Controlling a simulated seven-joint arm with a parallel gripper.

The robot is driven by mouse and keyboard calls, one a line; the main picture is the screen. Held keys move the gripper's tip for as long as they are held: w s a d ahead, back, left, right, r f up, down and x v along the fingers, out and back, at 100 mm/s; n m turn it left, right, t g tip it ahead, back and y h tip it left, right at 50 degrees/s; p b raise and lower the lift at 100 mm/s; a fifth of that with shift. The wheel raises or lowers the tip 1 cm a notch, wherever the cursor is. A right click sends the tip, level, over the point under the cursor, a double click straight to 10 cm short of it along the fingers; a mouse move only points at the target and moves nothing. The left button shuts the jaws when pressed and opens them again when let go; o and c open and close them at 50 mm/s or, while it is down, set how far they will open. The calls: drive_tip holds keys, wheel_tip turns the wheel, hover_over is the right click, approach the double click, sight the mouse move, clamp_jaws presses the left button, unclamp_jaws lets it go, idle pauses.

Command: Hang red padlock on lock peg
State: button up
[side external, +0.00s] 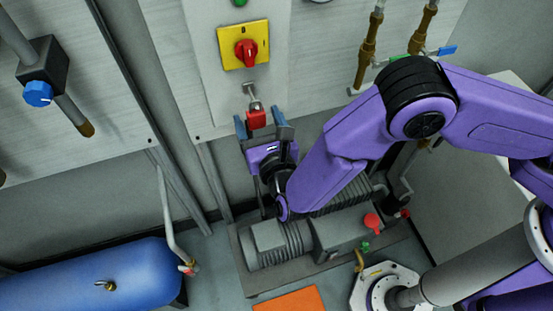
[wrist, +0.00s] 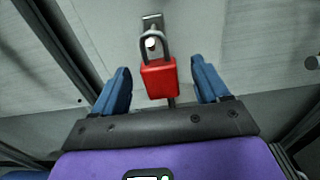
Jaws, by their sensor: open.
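The red padlock (wrist: 159,79) hangs upright in the wrist view. Its grey shackle is around the lock peg (wrist: 151,43), which stands out from a small metal plate on the wall panel. In the side view the padlock (side external: 256,119) is just below the peg (side external: 254,103), under the yellow switch plate. My gripper (wrist: 163,82) is open, with one blue finger on each side of the padlock and a visible gap on both sides. In the side view my gripper (side external: 260,126) points up toward the panel.
A yellow plate with a red rotary switch (side external: 246,54) is above the peg. Brass pipes (side external: 368,50) run on the panel to the right. A grey pump (side external: 280,243) stands below my gripper, and a blue tank (side external: 95,277) lies at lower left.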

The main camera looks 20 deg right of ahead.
drive_tip(key=s, duration=1.4)
drive_tip(key=w+d+r+m+g+h, duration=0.1)
drive_tip(key=d+r+m+g+h, duration=0.2)
drive_tip(key=d, duration=0.4)
drive_tip(key=w+d+r+m+g+h, duration=0.1)
drive_tip(key=d+r+m+g+h, duration=0.15)
drive_tip(key=d+m, duration=0.4)
drive_tip(key=w+d+r+m+g+h, duration=0.1)
drive_tip(key=w+d+r+m+g, duration=0.15)
drive_tip(key=d, duration=0.55)
drive_tip(key=s+d+r+m+g+y, duration=0.4)
drive_tip(key=s+d+m+g+y, duration=0.3)
drive_tip(key=s+d, duration=0.9)
drive_tip(key=shift+m+g, duration=1.1)
drive_tip(key=shift+m, duration=1.1)
drive_tip(key=shift+d+r, duration=0.1)
